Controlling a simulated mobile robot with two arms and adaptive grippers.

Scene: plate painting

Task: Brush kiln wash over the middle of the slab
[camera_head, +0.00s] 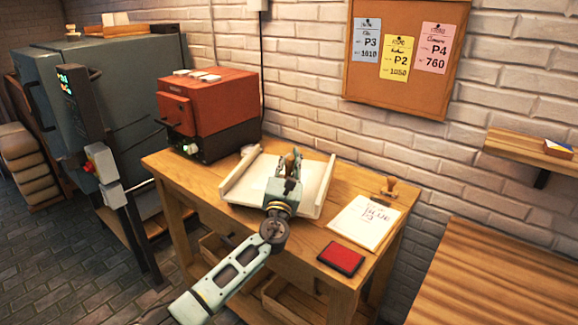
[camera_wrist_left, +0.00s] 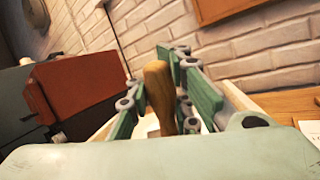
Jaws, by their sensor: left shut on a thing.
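My left gripper (camera_head: 291,164) is over the pale slab (camera_head: 246,185), which lies between two raised wooden side rails on the wooden table. The gripper is shut on an upright wooden handle, seen in the wrist view as the brush handle (camera_wrist_left: 158,95) between the green fingers (camera_wrist_left: 160,103). The brush's bristles are hidden, so I cannot tell whether they touch the slab. The arm covers part of the slab's near side. My right gripper is not in view.
A small red kiln (camera_head: 209,107) stands at the table's back left. A paper sheet (camera_head: 364,222), a wooden-handled stamp (camera_head: 386,189) and a red pad (camera_head: 341,258) lie to the right. A brick wall with a pinboard (camera_head: 407,100) rises behind.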

